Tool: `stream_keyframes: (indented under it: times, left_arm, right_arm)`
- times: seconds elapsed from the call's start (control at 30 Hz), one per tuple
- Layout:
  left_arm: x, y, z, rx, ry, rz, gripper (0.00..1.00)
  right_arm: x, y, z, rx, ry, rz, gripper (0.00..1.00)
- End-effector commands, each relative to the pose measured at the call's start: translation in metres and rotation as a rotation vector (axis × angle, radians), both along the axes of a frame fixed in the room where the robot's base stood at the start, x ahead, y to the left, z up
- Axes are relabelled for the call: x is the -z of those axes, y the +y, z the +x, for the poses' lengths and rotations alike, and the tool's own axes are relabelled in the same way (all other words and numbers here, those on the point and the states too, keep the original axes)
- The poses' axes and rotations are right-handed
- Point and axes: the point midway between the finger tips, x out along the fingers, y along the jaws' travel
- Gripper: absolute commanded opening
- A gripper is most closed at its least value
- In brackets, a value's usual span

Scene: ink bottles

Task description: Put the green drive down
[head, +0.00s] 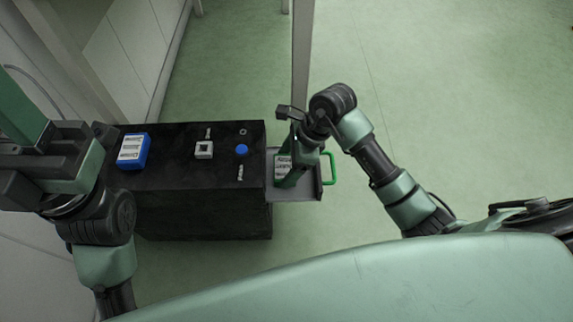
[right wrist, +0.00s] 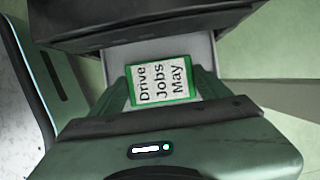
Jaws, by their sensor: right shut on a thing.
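The green drive (right wrist: 161,81) has a white label reading "Drive Jobs May". In the right wrist view it sits between the two green fingers of my right gripper (right wrist: 160,88), which is shut on it. In the head view the drive's white label (head: 283,163) shows beside my right gripper (head: 293,170), over the grey open drawer (head: 292,194). I cannot tell whether the drive touches the drawer floor. My left gripper (head: 38,165) is at the left edge of the head view; its fingertips are not clear.
The drawer sticks out of the right side of a black cabinet (head: 180,180) and has a green handle (head: 331,168). On the cabinet top are a blue labelled box (head: 133,150), a grey square piece (head: 204,150), a blue round cap (head: 241,150) and small metal parts. Open floor lies right.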

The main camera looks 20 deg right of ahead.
Motion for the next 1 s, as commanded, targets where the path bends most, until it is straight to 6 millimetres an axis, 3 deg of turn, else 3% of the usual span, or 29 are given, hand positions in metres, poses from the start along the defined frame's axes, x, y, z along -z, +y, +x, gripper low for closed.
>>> stream_keyframes:
  times: [0.27, 0.3, 0.37, 0.77, 1.0]
  left_arm:
    - [0.0, 0.0, 0.0, 0.0, -0.002, 0.0, 0.36]
    - [-0.001, 0.0, 0.0, 0.0, -0.004, 0.001, 0.36]
    - [-0.001, 0.0, 0.0, 0.0, -0.004, 0.001, 0.36]
    - [-0.006, 0.0, -0.001, 0.0, -0.007, 0.0, 0.36]
    - [0.006, 0.002, 0.002, 0.003, 0.082, -0.006, 0.36]
  right_arm:
    - [0.002, 0.0, 0.0, -0.001, -0.001, 0.0, 0.3]
    - [0.002, 0.0, 0.0, -0.001, -0.001, -0.001, 0.82]
    - [0.001, 0.0, 0.0, -0.001, -0.001, 0.0, 0.99]
    - [-0.006, -0.001, 0.0, 0.001, -0.002, -0.001, 0.99]
    - [-0.049, -0.018, -0.003, 0.0, -0.005, -0.005, 0.99]
